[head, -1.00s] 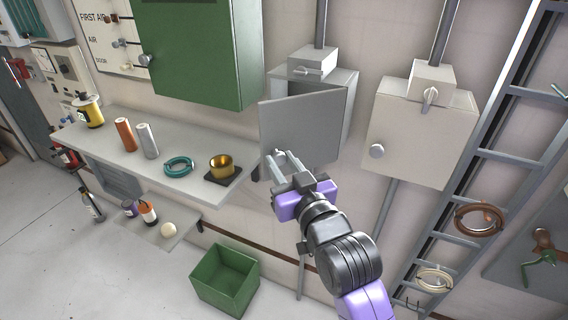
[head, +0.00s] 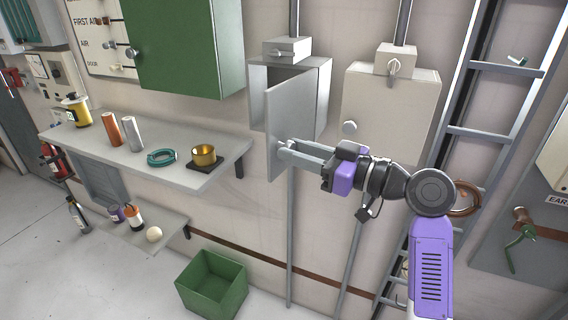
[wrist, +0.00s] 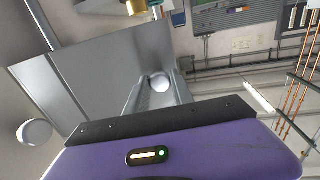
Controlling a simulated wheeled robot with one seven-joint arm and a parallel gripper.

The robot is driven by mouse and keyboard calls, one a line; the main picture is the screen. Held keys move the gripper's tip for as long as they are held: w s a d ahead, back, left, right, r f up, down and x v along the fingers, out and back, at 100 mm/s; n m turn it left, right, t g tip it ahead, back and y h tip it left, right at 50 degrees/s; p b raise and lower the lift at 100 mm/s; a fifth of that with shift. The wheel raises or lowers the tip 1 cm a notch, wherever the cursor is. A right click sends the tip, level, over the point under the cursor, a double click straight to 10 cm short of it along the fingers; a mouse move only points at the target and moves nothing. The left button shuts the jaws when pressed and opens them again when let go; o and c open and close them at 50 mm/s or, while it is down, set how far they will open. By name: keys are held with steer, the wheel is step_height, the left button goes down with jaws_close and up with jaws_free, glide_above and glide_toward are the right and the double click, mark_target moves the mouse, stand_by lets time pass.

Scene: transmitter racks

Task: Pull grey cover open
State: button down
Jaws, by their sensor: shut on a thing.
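The grey cover (head: 290,115) stands swung out from the front of a grey wall box (head: 258,92), and part of the box's inside shows to its left. The cover seems hinged at its right side. My gripper (head: 284,150) is shut on the cover's round knob, near the cover's lower free edge. In the wrist view the pale knob (wrist: 160,82) sits between the two fingers, with the grey cover (wrist: 85,75) behind and left of it. The fingers hide part of the knob in the head view.
A closed pale box (head: 392,110) with a knob (head: 349,127) is to the right, close above my arm. A ladder (head: 470,130) stands further right. A green bin (head: 212,285) is below.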

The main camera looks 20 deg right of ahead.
steer(key=shift+s+d+n+g+y+b, duration=0.6)
steer(key=shift+d+n+g+y+b, duration=0.15)
steer(key=shift+d+y, duration=0.15)
steer(key=shift+f, duration=0.1)
steer(key=c, duration=1.1)
jaws_free()
steer(key=b+v, duration=0.1)
steer(key=v, duration=0.6)
steer(key=shift+s+d, duration=0.2)
steer(key=shift+s, duration=0.1)
